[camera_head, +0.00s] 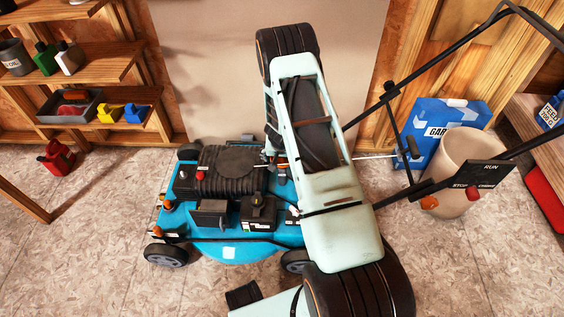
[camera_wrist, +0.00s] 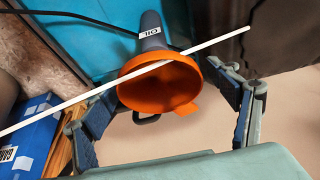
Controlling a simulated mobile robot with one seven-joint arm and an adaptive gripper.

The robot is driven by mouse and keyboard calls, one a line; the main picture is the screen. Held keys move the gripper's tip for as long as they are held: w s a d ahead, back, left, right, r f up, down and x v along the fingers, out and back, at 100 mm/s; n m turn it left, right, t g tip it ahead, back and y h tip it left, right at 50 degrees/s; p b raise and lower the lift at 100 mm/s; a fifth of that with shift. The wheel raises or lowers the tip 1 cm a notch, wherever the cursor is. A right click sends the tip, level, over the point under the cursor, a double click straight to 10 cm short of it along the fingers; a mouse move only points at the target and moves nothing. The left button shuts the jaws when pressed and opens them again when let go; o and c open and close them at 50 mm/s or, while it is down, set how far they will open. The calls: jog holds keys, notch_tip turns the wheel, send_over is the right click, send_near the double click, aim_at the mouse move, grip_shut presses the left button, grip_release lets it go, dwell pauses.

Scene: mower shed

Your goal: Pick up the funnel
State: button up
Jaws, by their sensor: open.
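The orange funnel (camera_wrist: 160,88) shows in the wrist view, its wide mouth facing the camera. Behind it is a dark grey part (camera_wrist: 150,28) with a label reading OIL; I cannot tell whether the two are joined. A thin white rod (camera_wrist: 215,40) crosses in front of the funnel's mouth. My gripper (camera_wrist: 168,108) is open, with one finger on each side of the funnel in the picture. I see no contact between the fingers and the funnel. In the head view my arm hides the fingertips, and I cannot make out the funnel there.
A teal lawn mower (camera_head: 220,215) stands beneath my arm, its black handle bars (camera_head: 440,62) rising to the right. A blue garden bag (camera_head: 432,120) and a beige bucket (camera_head: 462,165) stand at right. Wooden shelves (camera_head: 105,65) hold bottles at left. Floor is clear at front left.

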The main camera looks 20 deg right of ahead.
jog(key=c, duration=1.1)
jog(key=shift+c, duration=0.2)
jog(key=shift+r, duration=0.1)
jog(key=shift+r+p, duration=0.4)
jog(key=shift+r, duration=0.05)
notch_tip(320, 180, up, 3)
jog(key=shift+a+f+p, duration=0.1)
jog(key=shift+p, duration=1.05)
jog(key=a+r+p, duration=0.9)
jog(key=a+p, duration=0.4)
jog(key=a, duration=0.1)
notch_tip(320, 180, up, 7)
jog(key=p, duration=0.3)
jog(key=shift+w+d+f, duration=0.15)
jog(key=shift+w, duration=0.15)
